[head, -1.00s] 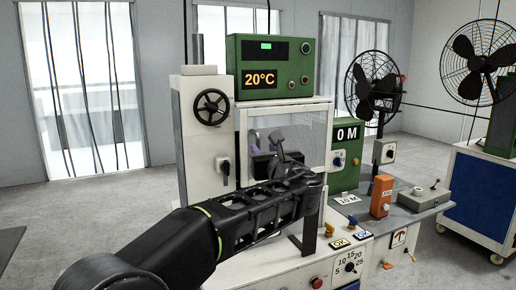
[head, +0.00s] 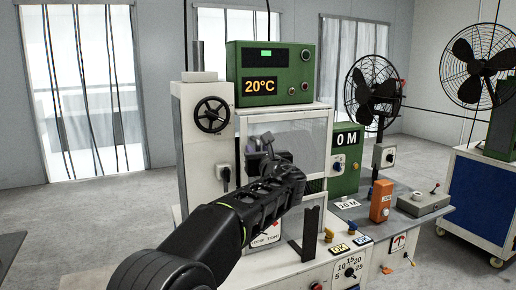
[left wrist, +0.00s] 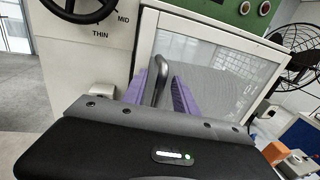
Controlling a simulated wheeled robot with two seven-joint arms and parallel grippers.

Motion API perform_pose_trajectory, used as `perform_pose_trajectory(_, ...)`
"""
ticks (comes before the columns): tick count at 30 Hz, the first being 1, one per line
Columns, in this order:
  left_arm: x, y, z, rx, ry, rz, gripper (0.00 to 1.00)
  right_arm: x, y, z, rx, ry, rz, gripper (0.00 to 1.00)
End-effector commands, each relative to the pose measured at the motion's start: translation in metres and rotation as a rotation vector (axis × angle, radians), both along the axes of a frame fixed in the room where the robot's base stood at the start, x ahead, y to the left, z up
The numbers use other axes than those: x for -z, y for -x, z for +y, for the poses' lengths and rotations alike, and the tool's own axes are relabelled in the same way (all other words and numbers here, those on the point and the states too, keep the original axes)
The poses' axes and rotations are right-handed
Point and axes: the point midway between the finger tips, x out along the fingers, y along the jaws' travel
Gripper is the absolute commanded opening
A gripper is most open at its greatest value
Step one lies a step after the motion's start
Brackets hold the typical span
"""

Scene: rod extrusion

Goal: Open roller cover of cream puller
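The cream puller's roller cover (head: 310,136) is a see-through panel in a white frame on the front of the white machine; it looks closed. In the left wrist view the cover (left wrist: 225,75) fills the upper middle. Its curved grey handle (left wrist: 161,78) stands between the purple fingers of my left gripper (left wrist: 166,92). A finger is on each side of the handle, but I cannot tell whether they press on it. In the head view my left gripper (head: 262,155) is in front of the cover's left part, and my arm hides the fingertips' contact. My right gripper is not in view.
A black handwheel (head: 211,115) is left of the cover, with a switch below it. A green box (head: 272,72) reading 20°C sits above. A fan (head: 374,88), an orange box (head: 381,201) and control knobs stand to the right and below. Floor at the left is clear.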

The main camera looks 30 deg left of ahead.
Motion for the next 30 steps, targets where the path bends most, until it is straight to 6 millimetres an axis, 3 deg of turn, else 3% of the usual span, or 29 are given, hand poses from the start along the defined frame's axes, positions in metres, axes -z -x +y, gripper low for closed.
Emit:
perform_pose_trajectory(10, 0.0006, -0.0041, 0.0038, 0.0, 0.001, 0.0, 0.34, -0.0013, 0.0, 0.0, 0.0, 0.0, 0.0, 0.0)
perform_pose_trajectory(22, 0.0004, -0.0039, 0.0035, 0.001, 0.001, -0.001, 0.02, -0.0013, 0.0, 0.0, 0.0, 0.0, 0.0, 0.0)
perform_pose_trajectory(30, 0.0004, -0.0039, 0.0036, 0.001, 0.001, -0.001, 0.0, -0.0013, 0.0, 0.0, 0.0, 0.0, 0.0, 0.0)
